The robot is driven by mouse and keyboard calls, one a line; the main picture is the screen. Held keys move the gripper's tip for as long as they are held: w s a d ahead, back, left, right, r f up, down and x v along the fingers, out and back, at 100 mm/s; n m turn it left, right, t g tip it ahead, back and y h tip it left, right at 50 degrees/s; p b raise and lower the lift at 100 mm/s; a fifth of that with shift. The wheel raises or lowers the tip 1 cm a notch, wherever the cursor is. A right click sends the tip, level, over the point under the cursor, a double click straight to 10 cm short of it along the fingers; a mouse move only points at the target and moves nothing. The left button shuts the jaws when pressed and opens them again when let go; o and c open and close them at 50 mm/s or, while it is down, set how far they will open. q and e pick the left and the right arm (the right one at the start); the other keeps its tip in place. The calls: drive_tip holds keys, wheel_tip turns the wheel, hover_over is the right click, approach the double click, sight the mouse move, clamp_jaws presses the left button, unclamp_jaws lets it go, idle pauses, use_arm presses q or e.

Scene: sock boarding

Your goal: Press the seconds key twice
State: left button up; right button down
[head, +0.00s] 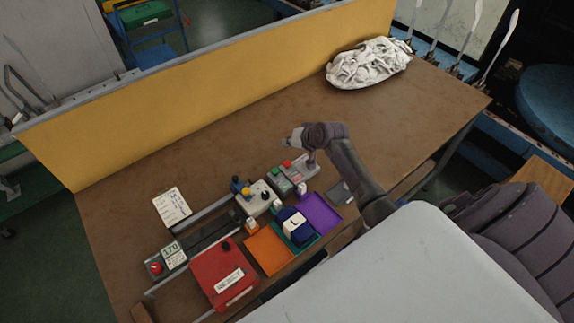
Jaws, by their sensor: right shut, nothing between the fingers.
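A grey box (298,174) with small red and green keys stands near the table's front edge. A red key (287,163) and a green key (277,171) show on its back part, and another red key (301,188) is at its front. I cannot read which is the seconds key. My right gripper (311,163) is shut and empty, pointing down over the box's right end. Whether its tips touch the box is too small to tell. My left gripper is not in view.
Left of the box are a control box with knobs (257,199), a display unit with a red button (166,261) and a red box (218,267). Orange (268,250) and purple (320,212) trays lie in front. A white heap (368,64) sits at the back; the middle table is clear.

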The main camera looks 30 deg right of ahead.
sight(289, 164)
wheel_tip(289, 164, down, 6)
drive_tip(key=b, duration=0.5)
drive_tip(key=shift+f, duration=0.45)
drive_tip(key=shift+f, duration=0.1)
idle(0.7)
drive_tip(key=shift+f, duration=0.3)
drive_tip(key=shift+f+b, duration=0.7)
idle(0.7)
drive_tip(key=shift+r, duration=0.1)
drive_tip(key=shift+r+p, duration=1)
drive_tip(key=shift+p, duration=0.1)
